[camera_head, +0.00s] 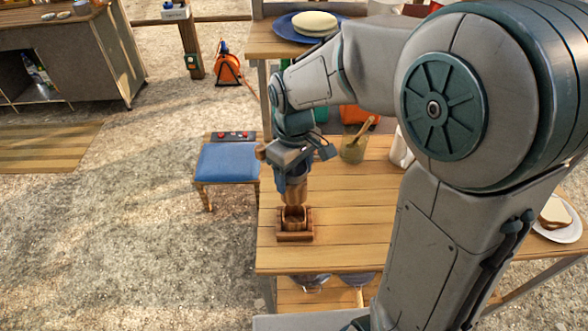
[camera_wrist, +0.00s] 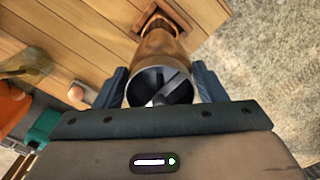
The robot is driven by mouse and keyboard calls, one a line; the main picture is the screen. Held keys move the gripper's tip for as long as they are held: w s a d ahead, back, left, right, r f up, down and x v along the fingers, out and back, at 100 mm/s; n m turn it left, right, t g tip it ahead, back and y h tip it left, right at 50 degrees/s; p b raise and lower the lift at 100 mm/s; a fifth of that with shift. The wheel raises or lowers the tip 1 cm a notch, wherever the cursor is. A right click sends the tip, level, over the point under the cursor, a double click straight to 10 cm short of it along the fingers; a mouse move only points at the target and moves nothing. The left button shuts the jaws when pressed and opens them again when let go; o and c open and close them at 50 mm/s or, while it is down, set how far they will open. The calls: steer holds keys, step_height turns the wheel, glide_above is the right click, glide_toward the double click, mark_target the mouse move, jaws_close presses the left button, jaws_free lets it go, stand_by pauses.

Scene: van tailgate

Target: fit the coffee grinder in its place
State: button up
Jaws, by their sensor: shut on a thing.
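The coffee grinder (camera_head: 296,192) is a copper-brown cylinder, held upright or nearly so above the wooden table. In the wrist view the grinder (camera_wrist: 160,50) shows its open metal top with a dark bladed inside, between the two blue fingers. My gripper (camera_head: 291,182) is shut on it. A small square wooden holder (camera_head: 296,237) stands on the table directly below. Part of the holder (camera_wrist: 150,18) shows beyond the grinder in the wrist view.
The table (camera_head: 350,230) is clear to the right of the holder. A glass jar with wooden utensils (camera_head: 354,148) and a white object (camera_head: 400,150) stand behind. A blue-seated stool (camera_head: 228,162) is at left. A plate with bread (camera_head: 558,220) is far right.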

steer(key=shift+f+b, duration=3.05)
steer(key=shift+f, duration=1.05)
steer(key=o, duration=1.4)
step_height(320, 180, up, 14)
steer(key=shift+f+p, duration=0.1)
steer(key=shift+p, duration=0.25)
steer(key=s+d+f+m+t, duration=0.1)
steer(key=s+d+f+m, duration=0.1)
steer(key=s+d+m, duration=0.1)
steer(key=s+d+f+m+t, duration=0.1)
steer(key=s+d+m, duration=0.2)
steer(key=s+d, duration=0.2)
steer(key=s+d+f+m, duration=0.2)
steer(key=s+d, duration=0.2)
steer(key=shift+f+m+t, duration=0.35)
steer(key=shift+m+t, duration=0.05)
